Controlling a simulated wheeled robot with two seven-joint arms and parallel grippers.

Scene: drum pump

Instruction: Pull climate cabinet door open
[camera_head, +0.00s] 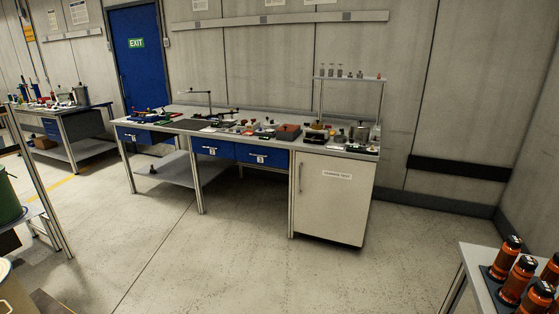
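The climate cabinet is not clearly identified by a label I can read. A white cabinet door (332,197) with a small, unreadable label (337,175) sits under the right end of the long workbench. It has a vertical handle (300,178) near its left edge and looks shut. Neither of my grippers shows in the head view.
The long workbench (272,142) has blue drawers (213,148) and carries many small tools and parts. Open floor (230,260) lies in front of it. A table with several amber bottles (517,280) stands at the lower right. A green drum (8,200) is at the left edge.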

